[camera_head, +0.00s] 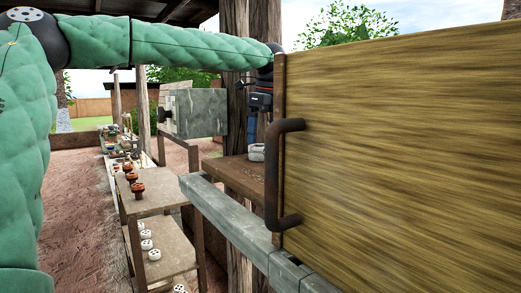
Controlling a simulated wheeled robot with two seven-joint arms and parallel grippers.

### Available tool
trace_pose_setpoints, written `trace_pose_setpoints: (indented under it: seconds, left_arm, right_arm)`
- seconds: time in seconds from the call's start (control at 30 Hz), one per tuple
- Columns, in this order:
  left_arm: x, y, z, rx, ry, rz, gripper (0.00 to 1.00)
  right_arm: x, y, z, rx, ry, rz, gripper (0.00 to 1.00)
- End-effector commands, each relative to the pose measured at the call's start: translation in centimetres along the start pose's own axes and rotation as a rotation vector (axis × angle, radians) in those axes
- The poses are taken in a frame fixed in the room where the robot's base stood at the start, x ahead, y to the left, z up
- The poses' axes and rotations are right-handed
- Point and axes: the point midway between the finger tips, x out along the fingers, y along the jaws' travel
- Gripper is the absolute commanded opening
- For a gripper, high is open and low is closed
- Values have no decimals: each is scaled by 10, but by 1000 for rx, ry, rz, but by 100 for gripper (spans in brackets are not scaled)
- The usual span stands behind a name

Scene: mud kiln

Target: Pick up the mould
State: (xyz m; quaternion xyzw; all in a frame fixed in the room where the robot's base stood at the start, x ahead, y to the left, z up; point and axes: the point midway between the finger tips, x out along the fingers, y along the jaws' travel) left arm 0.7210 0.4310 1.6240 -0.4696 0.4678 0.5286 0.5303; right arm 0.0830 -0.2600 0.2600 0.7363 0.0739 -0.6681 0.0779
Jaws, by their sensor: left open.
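A pale grey rounded piece (257,152), which looks like the mould, sits on a brown wooden shelf (240,176) just left of the big wooden panel. The panel's edge and handle hide part of it. My left gripper (256,118) points down above the piece, at the end of my green padded arm. It is open and looks empty, and a gap shows between it and the piece. The panel hides its right side. My right gripper is out of view.
A large wooden panel (400,150) with a dark metal handle (274,180) fills the right. A grey beam (235,222) runs below it. A stand (160,200) at left holds brown and white pieces. A grey box (196,113) stands behind. Open ground (80,215) lies left.

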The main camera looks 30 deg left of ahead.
Motion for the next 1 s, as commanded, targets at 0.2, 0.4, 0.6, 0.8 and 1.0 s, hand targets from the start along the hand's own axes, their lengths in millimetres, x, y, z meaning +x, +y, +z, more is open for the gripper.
trace_pose_setpoints:
  seconds: [0.2,0.4,0.6,0.8,1.0]
  left_arm:
    - [18,4,4,1,0,3,88]
    - [40,4,4,-1,1,1,88]
    - [48,4,4,-1,0,1,88]
    - [48,4,4,-1,0,0,76]
    - [48,4,4,-1,0,0,37]
  right_arm:
    - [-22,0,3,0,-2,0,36]
    - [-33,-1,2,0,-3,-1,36]
    - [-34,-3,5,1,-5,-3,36]
    - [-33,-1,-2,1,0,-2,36]
    - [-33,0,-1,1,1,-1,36]
